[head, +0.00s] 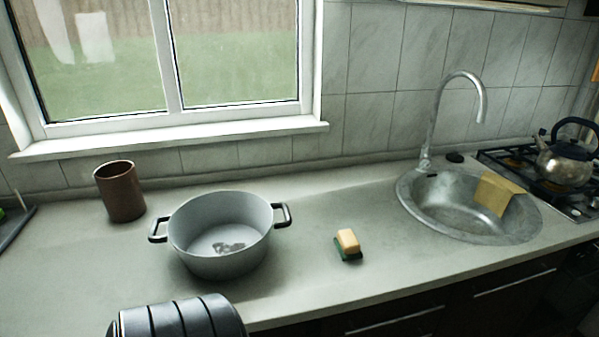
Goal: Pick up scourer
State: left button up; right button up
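The scourer (348,244) is a small block with a yellow sponge part and a dark green pad. It lies on the countertop, between the grey pot and the sink. Nothing touches it. A dark ribbed part of my own body shows at the bottom edge, left of the middle, but no gripper fingers are visible. Neither gripper is in view.
A grey two-handled pot (220,235) with a dark patch inside stands left of the scourer. A brown cup (121,191) is behind it. A round metal sink (415,212) with a yellow cloth (496,193) is right; a kettle (567,158) stands on the stove.

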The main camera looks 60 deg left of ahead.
aim_at(348, 246)
jog(key=u, duration=1.55)
